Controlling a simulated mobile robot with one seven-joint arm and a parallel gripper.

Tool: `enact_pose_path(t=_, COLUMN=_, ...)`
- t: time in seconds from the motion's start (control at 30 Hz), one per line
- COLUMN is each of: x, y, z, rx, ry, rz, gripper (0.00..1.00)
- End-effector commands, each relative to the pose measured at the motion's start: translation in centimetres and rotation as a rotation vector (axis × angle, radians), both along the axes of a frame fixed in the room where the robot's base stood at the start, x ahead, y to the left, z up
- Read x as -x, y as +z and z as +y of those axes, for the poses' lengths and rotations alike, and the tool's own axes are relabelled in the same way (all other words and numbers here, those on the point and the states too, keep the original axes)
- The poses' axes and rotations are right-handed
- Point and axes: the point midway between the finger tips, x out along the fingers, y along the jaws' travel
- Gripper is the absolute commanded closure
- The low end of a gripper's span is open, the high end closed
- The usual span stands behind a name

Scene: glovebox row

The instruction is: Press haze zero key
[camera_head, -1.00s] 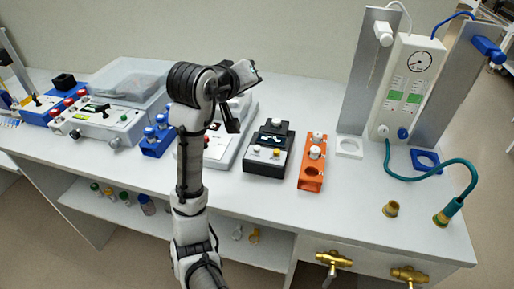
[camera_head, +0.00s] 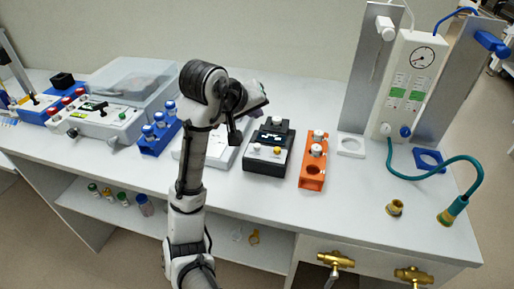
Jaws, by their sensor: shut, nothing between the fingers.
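An orange rack (camera_head: 313,172) with white-capped vials stands right of the black meter. A blue vial rack (camera_head: 157,143) is left of my arm. A gauge panel (camera_head: 410,85) with a green hose (camera_head: 440,160) is at right.

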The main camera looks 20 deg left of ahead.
Motion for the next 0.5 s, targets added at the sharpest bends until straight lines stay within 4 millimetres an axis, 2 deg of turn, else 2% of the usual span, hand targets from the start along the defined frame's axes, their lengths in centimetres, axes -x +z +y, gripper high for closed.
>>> enact_pose_path(t=0.03, x=0.0, y=-1.1, z=0.0, rx=-0.001, ry=0.001, rz=0.001, gripper=1.00)
enact_pose_path(t=0.2, x=0.0, y=-3.4, z=0.1, rx=0.000, ry=0.001, rz=0.001, gripper=1.00)
enact_pose_path(t=0.5, x=0.0, y=-6.8, z=0.0, rx=0.002, ry=0.000, rz=0.001, gripper=1.00)
